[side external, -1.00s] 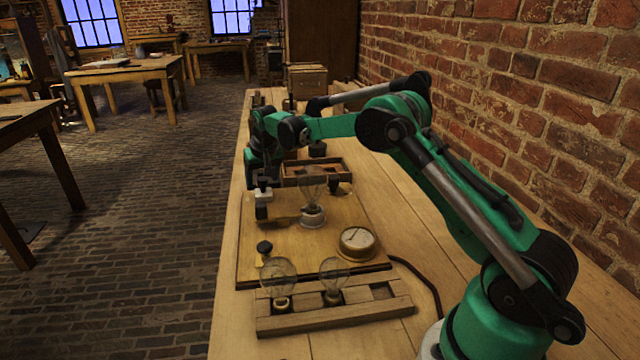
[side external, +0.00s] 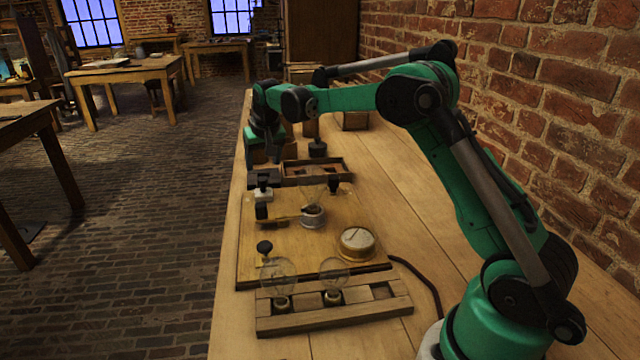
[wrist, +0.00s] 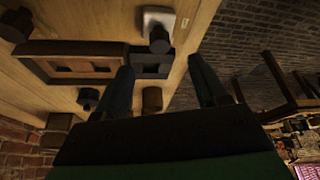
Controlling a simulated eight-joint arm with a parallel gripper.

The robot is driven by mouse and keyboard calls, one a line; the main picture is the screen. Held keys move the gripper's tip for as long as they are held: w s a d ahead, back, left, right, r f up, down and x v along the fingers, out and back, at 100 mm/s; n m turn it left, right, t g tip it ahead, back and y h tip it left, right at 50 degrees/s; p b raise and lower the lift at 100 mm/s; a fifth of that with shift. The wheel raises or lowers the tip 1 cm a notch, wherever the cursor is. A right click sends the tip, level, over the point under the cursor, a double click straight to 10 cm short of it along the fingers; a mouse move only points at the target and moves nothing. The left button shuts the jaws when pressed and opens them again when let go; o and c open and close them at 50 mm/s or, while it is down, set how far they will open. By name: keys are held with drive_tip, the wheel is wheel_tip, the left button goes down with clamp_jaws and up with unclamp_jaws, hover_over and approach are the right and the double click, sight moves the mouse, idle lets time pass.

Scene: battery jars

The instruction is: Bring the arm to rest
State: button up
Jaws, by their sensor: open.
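My green and black arm reaches over the workbench (side external: 460,235) toward its far left side. My gripper (side external: 262,162) points down above the bench, near the far left corner of the wooden circuit board (side external: 300,250). In the wrist view my gripper (wrist: 165,85) has its two dark fingers well apart, with nothing held between them. A small dark block (side external: 265,179) lies below it; it also shows beyond the fingers in the wrist view (wrist: 150,62). Whether the fingers touch anything is not clear from the side.
A wooden rack (side external: 340,317) holds two bulbs in front. A compartmented tray (side external: 318,172) lies behind. A brick wall (side external: 560,90) bounds the right.

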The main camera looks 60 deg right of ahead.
drive_tip(key=s+a+r+n+t, duration=0.2)
drive_tip(key=s+a+r+n, duration=0.1)
drive_tip(key=s+a+r, duration=0.55)
drive_tip(key=s+a+f+n+y, duration=0.1)
drive_tip(key=s+a+f, duration=0.1)
drive_tip(key=s, duration=0.5)
drive_tip(key=s+a+f+n+t+y, duration=0.1)
drive_tip(key=s+a+f, duration=0.2)
drive_tip(key=s, duration=0.4)
drive_tip(key=shift+a+f, duration=0.2)
drive_tip(key=shift+a, duration=0.1)
